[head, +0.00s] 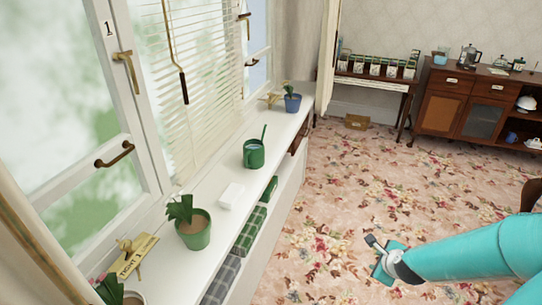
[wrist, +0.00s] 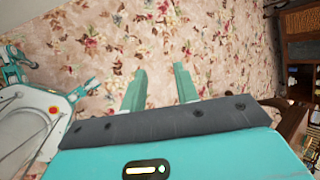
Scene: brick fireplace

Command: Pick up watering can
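The green watering can (head: 254,154) stands upright on the white window sill in the head view, its thin spout pointing up and away. My gripper (head: 375,256) hangs over the carpet to the right of the sill, well apart from the can. In the wrist view my gripper (wrist: 160,88) shows two teal fingers spread apart with only carpet between them. It is open and empty. The watering can is not in the wrist view.
Window handles jut out at left. The patterned carpet (head: 340,190) is clear beside the sill. A brown cabinet (head: 446,105) stands at the back.

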